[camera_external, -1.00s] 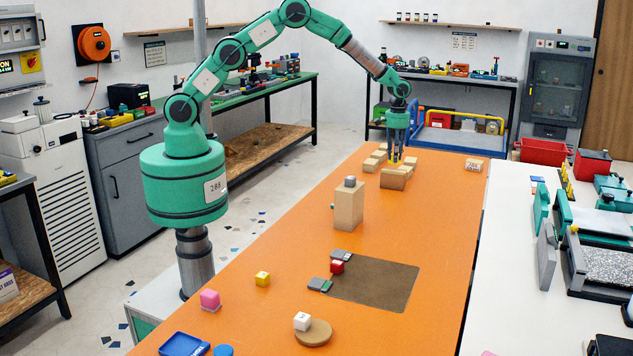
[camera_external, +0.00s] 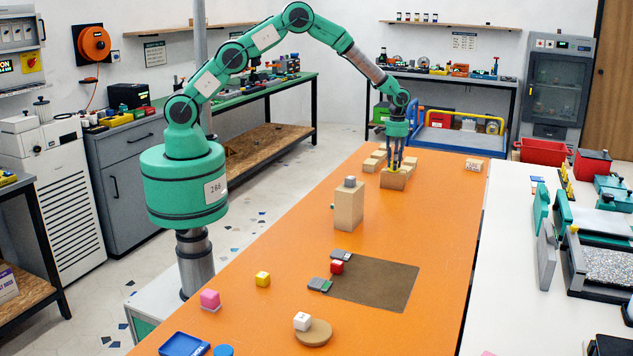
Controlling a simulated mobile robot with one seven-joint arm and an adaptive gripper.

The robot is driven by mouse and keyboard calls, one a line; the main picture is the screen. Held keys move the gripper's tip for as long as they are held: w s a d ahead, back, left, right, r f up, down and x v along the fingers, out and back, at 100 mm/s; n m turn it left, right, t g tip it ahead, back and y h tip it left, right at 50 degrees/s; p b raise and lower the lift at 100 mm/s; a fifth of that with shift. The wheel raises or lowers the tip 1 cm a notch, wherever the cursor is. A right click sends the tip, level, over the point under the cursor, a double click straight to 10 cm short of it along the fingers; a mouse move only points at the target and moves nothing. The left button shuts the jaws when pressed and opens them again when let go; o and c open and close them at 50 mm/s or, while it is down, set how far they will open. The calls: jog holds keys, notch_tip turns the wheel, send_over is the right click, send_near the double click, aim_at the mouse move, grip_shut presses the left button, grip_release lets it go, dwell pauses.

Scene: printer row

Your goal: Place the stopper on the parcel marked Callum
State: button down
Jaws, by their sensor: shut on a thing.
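My gripper (camera_external: 394,168) points straight down at the far end of the orange table. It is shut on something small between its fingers. The thing is too small to make out, and I cannot tell whether it is the stopper. Directly below is a brown parcel (camera_external: 394,181); the fingertips are at or just above its top, and I cannot tell if they touch. More small parcels (camera_external: 371,165) lie just left of it. Another parcel (camera_external: 474,165) with dark marks lies to the right. No name, Callum included, can be read at this size.
Table between parcels and right-hand parcel is clear.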

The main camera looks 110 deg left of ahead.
jog(key=shift+f, duration=0.1)
jog(key=c, duration=1.4)
grip_release()
jog(key=shift+c, duration=0.2)
notch_tip(320, 180, up, 12)
jog(key=p, duration=0.1)
jog(key=shift+r, duration=0.2)
